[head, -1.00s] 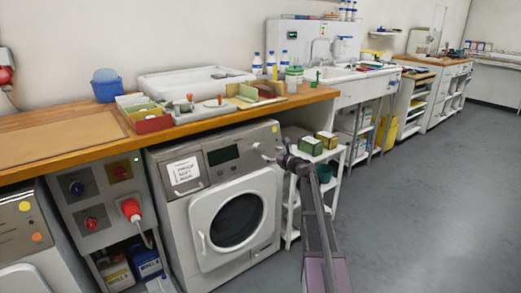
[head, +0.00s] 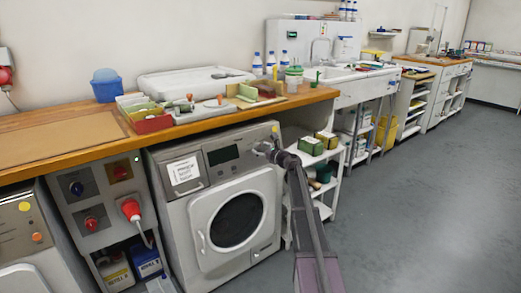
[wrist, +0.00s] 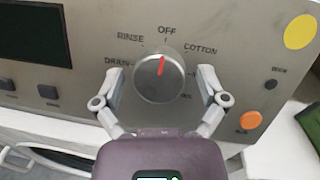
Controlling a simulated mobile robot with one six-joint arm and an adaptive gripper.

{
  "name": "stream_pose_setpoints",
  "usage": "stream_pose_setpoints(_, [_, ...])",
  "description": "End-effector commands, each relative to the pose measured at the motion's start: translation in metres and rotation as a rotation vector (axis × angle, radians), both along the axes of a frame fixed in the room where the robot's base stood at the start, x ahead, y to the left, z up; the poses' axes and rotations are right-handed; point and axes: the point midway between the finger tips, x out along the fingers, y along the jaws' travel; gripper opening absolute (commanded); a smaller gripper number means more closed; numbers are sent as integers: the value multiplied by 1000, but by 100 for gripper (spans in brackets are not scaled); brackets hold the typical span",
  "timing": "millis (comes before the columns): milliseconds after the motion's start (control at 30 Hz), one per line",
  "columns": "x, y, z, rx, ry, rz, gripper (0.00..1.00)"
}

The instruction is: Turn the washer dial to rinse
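The washer (head: 180,217) stands under the wooden counter with its round door shut. In the wrist view its silver dial (wrist: 158,80) has a red pointer mark at the top, aimed at about OFF. The RINSE label (wrist: 131,38) is up and left of the dial, DRAIN is further left, and COTTON is on the right. My gripper (wrist: 159,76) is open, with one finger on each side of the dial and a visible gap to it. In the head view my gripper (head: 268,148) is at the panel's right end and hides the dial.
An orange button (wrist: 250,119) and a yellow round sticker (wrist: 300,32) are right of the dial. A dark display (wrist: 33,33) is on the left. A white shelf cart (head: 338,165) with green boxes stands right of the washer. The floor on the right is clear.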

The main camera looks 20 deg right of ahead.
Motion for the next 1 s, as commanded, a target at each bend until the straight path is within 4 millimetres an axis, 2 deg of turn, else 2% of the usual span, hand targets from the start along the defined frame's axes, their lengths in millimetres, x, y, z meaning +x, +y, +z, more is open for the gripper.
stream_pose_setpoints(33, [0,0,0,0,0,0,61])
stream_pose_setpoints(167, [0,0,0,0,0,0,23])
stream_pose_setpoints(200, [0,0,0,0,0,0,18])
stream_pose_setpoints(667, [1,0,1,-55,-15,19,18])
stream_pose_setpoints(1000, [2,-1,3,-255,-68,83,18])
